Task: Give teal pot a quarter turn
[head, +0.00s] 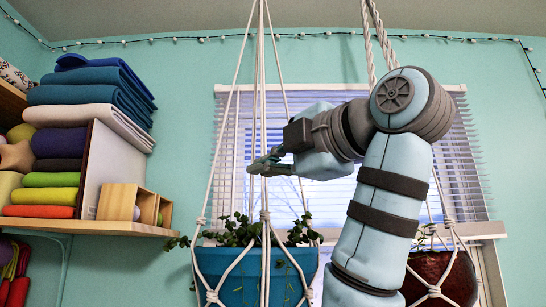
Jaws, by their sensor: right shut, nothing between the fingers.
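The teal pot (245,272) hangs in a white rope hanger at the lower middle of the head view, with green leafy plants (240,232) growing over its rim. Its bottom is cut off by the picture edge. My right gripper (258,167) is above the pot, among or in front of the hanger's ropes, pointing left. Its fingers are shut and hold nothing. I cannot tell whether it touches a rope. My left gripper is not in view.
A brown-red pot (440,278) hangs at the right, partly behind my right arm. A window with blinds (460,170) is behind. A wall shelf (90,227) with folded fabrics (95,90) and a small wooden box (118,202) is at the left.

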